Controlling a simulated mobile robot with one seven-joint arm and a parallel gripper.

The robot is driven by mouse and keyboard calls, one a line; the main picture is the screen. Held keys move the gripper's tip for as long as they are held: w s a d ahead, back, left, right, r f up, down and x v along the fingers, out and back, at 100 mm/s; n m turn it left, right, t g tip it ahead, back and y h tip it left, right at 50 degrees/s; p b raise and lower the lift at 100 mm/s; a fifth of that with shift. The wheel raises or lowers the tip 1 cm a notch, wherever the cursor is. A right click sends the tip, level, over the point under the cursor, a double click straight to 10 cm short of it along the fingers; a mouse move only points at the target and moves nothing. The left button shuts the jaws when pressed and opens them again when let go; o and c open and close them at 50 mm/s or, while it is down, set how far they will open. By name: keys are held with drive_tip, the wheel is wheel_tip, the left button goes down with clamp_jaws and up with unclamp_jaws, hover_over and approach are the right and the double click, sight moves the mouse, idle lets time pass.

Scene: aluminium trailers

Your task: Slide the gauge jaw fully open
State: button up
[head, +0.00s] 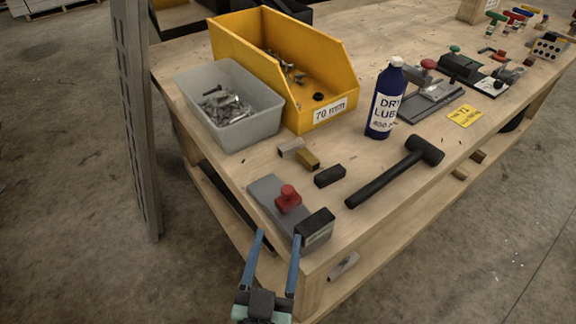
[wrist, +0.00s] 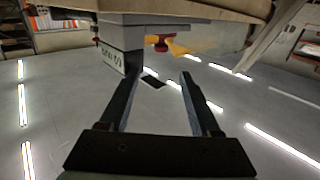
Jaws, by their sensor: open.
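The gauge lies at the near corner of the bench. It has a flat grey plate (head: 266,188), a red knob (head: 288,197) standing on it, and a dark block (head: 316,226) with a pale label at its near right end. I cannot tell how far the jaw stands along the plate. My gripper (head: 278,236) is open and empty, just in front of the gauge's near edge. In the wrist view, upside down, the labelled block (wrist: 110,56) is beside the left finger, and the red knob (wrist: 161,43) shows beyond the gap between the fingertips (wrist: 162,72).
Small blocks (head: 329,177) and a black mallet (head: 400,170) lie behind and right of the gauge. A grey bin (head: 240,135), a yellow bin (head: 290,112) and a blue lube bottle (head: 384,105) stand farther back. A grey metal post (head: 137,120) rises left of the bench (head: 365,212).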

sight(286, 195)
drive_tip(key=w+p, duration=0.1)
drive_tip(key=w, duration=0.3)
drive_tip(key=w+d+p, duration=0.1)
drive_tip(key=w, duration=0.3)
drive_tip(key=w+d+p, duration=0.1)
drive_tip(key=w+p, duration=0.1)
drive_tip(key=w, duration=0.2)
drive_tip(key=shift+w+f, duration=0.15)
drive_tip(key=shift+w, duration=0.1)
clamp_jaws()
drive_tip(key=shift+a, duration=0.1)
idle(1.0)
